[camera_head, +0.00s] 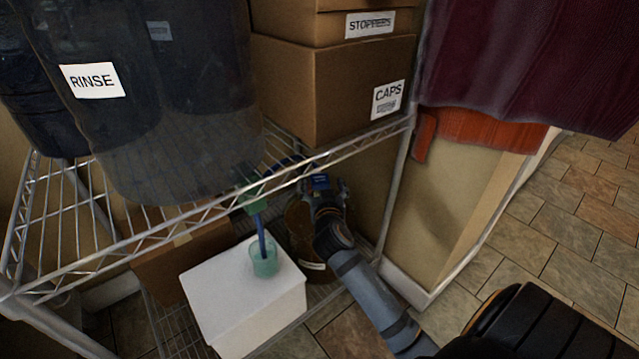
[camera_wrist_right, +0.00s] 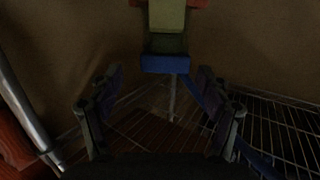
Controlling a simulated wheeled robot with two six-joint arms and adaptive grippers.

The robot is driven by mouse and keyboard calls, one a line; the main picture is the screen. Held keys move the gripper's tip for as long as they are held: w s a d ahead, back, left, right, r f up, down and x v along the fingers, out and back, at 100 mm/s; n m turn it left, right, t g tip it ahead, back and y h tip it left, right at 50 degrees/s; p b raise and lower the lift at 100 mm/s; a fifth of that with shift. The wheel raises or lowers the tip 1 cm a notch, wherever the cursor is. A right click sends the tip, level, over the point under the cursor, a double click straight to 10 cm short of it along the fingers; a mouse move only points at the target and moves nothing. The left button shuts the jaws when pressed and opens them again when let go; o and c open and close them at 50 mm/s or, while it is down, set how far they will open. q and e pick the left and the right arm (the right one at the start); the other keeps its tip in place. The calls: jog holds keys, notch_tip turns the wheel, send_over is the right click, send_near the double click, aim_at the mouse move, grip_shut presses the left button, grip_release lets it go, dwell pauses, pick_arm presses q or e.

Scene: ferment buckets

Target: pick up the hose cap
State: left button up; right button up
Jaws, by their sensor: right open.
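My right gripper (camera_head: 326,190) is under the wire shelf near its front right post. Its two fingers (camera_wrist_right: 162,105) stand apart in the right wrist view, with nothing between the tips. A small blue block-like piece (camera_wrist_right: 165,63) with a greenish part above it shows just past the fingertips. A blue piece (camera_head: 320,181) also shows at the gripper in the head view. It may be the hose cap, but the dim view leaves this unsure. A blue hose (camera_head: 284,162) runs from the green spigot (camera_head: 246,178) toward the gripper. My left gripper is out of view.
The RINSE bucket (camera_head: 150,130) and the CAPS box (camera_head: 330,85) stand on the wire shelf (camera_head: 200,226). A second blue hose (camera_head: 261,234) hangs into a green cup (camera_head: 264,262) on a white box (camera_head: 240,300). A red cloth (camera_head: 480,128) hangs at the right.

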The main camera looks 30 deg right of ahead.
aim_at(319, 176)
jog(key=x, duration=0.1)
jog(key=b+x, duration=0.1)
jog(key=x, duration=0.2)
jog(key=shift+w+a+f+b, duration=0.2)
jog(key=shift+w+b, duration=0.1)
jog(key=shift+b, duration=0.1)
jog(key=shift+w+d, duration=0.15)
jog(key=shift+w, duration=0.05)
jog(key=shift+r, duration=0.15)
jog(key=c, duration=1.3)
jog(key=shift+r, duration=0.1)
